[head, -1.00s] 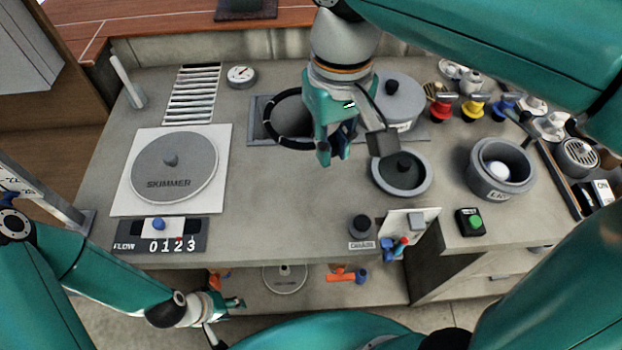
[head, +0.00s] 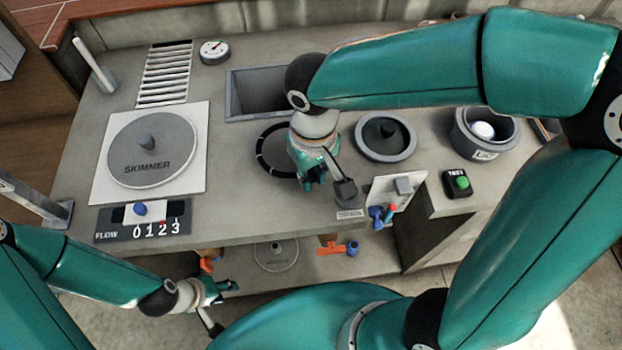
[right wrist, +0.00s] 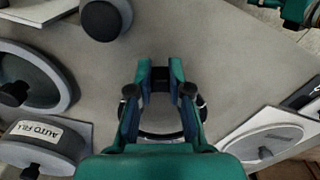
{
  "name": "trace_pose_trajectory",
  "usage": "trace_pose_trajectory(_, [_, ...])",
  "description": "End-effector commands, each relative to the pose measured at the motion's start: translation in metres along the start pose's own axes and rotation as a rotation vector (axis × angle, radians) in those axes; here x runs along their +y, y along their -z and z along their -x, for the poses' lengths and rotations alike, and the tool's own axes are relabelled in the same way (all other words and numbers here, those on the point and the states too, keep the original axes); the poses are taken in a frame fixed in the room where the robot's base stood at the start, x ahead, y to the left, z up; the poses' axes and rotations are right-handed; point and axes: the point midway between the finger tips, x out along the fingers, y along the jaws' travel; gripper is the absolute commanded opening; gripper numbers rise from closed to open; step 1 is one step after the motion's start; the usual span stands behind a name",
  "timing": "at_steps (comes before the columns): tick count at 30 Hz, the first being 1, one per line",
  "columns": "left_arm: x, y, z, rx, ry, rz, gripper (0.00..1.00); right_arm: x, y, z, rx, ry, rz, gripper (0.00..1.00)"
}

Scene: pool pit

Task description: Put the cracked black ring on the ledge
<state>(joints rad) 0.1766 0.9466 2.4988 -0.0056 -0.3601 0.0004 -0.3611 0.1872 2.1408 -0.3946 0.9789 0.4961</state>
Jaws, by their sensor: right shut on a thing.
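The black ring (head: 262,153) with pale marks on its rim shows in the head view over the grey counter, left of my right gripper (head: 312,182). My right gripper is shut on the ring, and its wrist hides the ring's right side. In the right wrist view the fingers (right wrist: 160,78) point away from the camera, and part of the ring (right wrist: 204,108) shows beside them. I cannot tell how high the ring is above the counter. My left gripper (head: 230,288) hangs low in front of the counter, its jaws too small to read. I cannot tell which surface is the ledge.
An empty sunken basin (head: 237,108) lies behind the ring. The skimmer lid (head: 152,165) and flow counter (head: 120,232) are at left. A round lidded port (head: 385,152), a grey pot (head: 459,140) and a green-button box (head: 448,183) are at right. A shelf (head: 310,265) runs below.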

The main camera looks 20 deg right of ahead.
Motion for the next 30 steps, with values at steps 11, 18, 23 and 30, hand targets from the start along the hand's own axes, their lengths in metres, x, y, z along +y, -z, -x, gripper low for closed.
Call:
trace_pose_trajectory(11, [-0.001,0.0,-0.002,0.0,0.0,0.0,0.4,0.0,0.0,-0.022,0.001,0.0,-0.001,0.0])
trace_pose_trajectory(18, [-0.001,0.0,-0.003,0.0,0.0,0.0,0.4,0.0,0.0,-0.024,0.0,0.0,-0.001,0.31])
trace_pose_trajectory(23, [-0.001,0.0,-0.003,0.0,0.0,0.0,0.4,0.0,0.0,-0.024,0.0,0.0,-0.001,0.43])
trace_pose_trajectory(30, [-0.001,0.0,-0.002,0.0,0.0,0.0,0.4,0.0,0.0,-0.022,0.001,0.0,-0.001,0.43])
